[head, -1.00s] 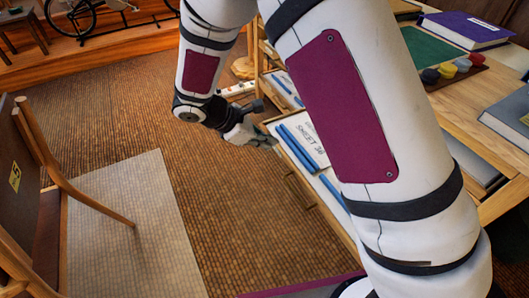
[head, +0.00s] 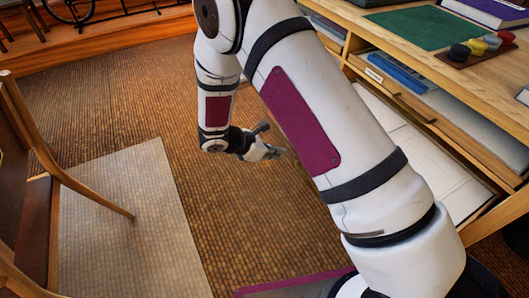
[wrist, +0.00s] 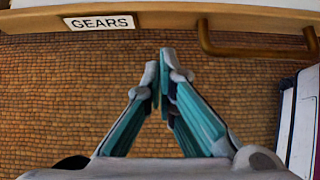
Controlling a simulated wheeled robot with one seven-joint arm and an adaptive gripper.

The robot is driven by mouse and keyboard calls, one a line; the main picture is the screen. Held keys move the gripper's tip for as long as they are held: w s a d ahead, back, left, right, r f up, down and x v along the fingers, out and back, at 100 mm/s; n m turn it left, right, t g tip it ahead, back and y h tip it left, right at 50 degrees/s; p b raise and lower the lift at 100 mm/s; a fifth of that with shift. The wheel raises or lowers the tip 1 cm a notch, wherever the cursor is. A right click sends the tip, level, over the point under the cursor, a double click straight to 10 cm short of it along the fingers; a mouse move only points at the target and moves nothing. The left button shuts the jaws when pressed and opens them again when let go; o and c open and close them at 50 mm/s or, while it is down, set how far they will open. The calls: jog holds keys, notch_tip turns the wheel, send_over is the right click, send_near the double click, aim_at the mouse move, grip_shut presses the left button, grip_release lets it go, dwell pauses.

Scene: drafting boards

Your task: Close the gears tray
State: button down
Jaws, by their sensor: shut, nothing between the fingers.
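In the wrist view, the gears tray's wooden front (wrist: 165,19) runs along the top edge, with a GEARS label and a wooden handle (wrist: 255,48) right of it. A pale strip shows beyond the front. My gripper (wrist: 161,58) is shut and empty, its tips a little below the front in the picture, apart from it and left of the handle. In the head view my gripper (head: 274,153) is over the floor, left of my arm. There, a pulled-out tray with white sheets (head: 430,150) is partly hidden by my arm; I cannot read its label.
Above it, a tray holding blue things (head: 392,70) has a small label and handle. The desk top (head: 390,28) carries a green mat, a purple book and small pots. A wooden chair (head: 90,195) stands at left on a pale mat. The brown floor between is clear.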

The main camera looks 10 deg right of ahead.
jog(key=shift+w+d+f+b, duration=0.1)
jog(key=shift+w+d+b, duration=0.15)
jog(key=shift+d, duration=0.45)
jog(key=shift+w+d+f+b, duration=0.1)
jog(key=shift+w+d+b, duration=0.1)
jog(key=shift+d, duration=0.55)
jog(key=shift+w+d+b, duration=0.2)
jog(key=shift+w+d, duration=0.05)
jog(key=shift+d, duration=0.45)
